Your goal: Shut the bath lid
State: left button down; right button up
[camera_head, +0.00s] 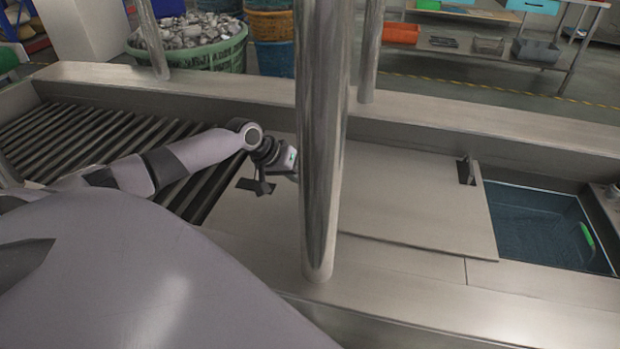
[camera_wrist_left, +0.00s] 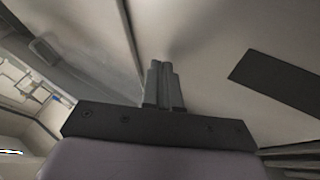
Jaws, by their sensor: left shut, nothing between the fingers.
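The bath lid (camera_head: 415,200) is a flat steel plate lying on the tank top, with a small dark upright fitting (camera_head: 466,171) near its far right corner. To its right the bath (camera_head: 535,225) is uncovered and shows dark blue liquid. My left gripper (camera_head: 287,160) is over the steel top left of the lid, partly hidden by a shiny post; its fingertips do not show there. In the left wrist view its two fingers (camera_wrist_left: 164,68) are shut together and empty, in front of a pale steel surface with a seam. I cannot tell whether they touch it. My right gripper is out of view.
The vertical post (camera_head: 318,140) stands in front of the lid's left part. A roller conveyor (camera_head: 70,130) lies left. A green object (camera_head: 587,235) is at the bath's right side. A dark rectangle (camera_wrist_left: 275,82) shows in the wrist view. A raised steel ledge (camera_head: 500,135) runs behind.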

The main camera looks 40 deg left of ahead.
pick_arm(q)
jog(key=shift+w+d+r, duration=0.1)
jog(key=shift+w+d, duration=0.25)
jog(key=shift+d, duration=0.35)
jog(key=shift+w+d+r, duration=0.1)
jog(key=shift+w+d, duration=0.2)
jog(key=shift+d, duration=0.4)
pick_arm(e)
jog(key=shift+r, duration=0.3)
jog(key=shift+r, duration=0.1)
